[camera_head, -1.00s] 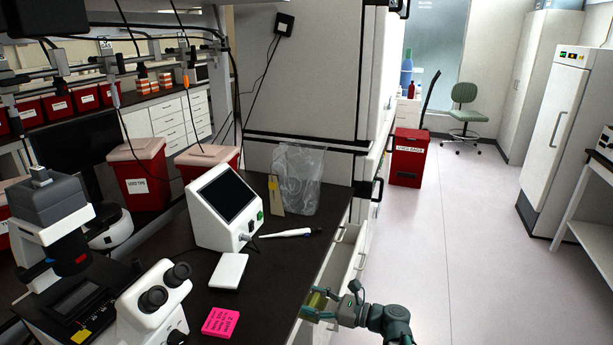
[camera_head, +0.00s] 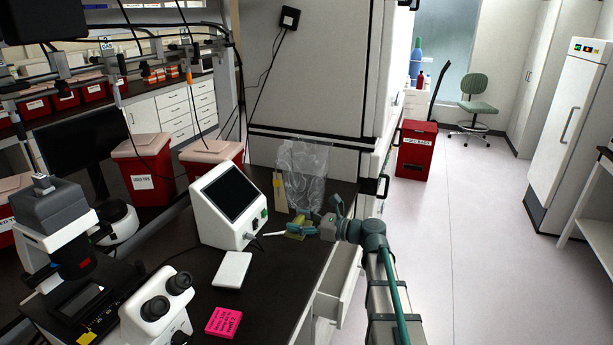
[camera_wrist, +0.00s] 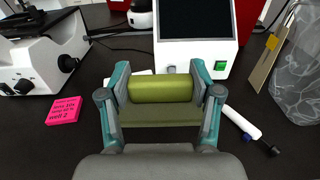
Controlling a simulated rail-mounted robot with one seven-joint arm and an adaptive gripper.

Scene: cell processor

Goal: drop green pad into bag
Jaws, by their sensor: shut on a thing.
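My gripper (camera_wrist: 160,92) is shut on the green pad (camera_wrist: 160,89), which sits between its two fingers in the wrist view. In the head view my gripper (camera_head: 303,228) holds the green pad (camera_head: 296,230) over the dark bench, in front of the bag and right of the white screen device. The clear plastic bag (camera_head: 303,172) stands upright on the bench against the large cabinet. It also shows at the right edge of the wrist view (camera_wrist: 300,75). The pad is outside the bag.
The white screen device (camera_head: 228,207) is close on the left. A tan card (camera_head: 279,193) stands beside the bag. A pipette (camera_wrist: 243,124) lies on the bench below the gripper. A pink note (camera_head: 224,321), a white box (camera_head: 233,270) and a microscope (camera_head: 157,305) are nearer. A drawer (camera_head: 348,282) stands open.

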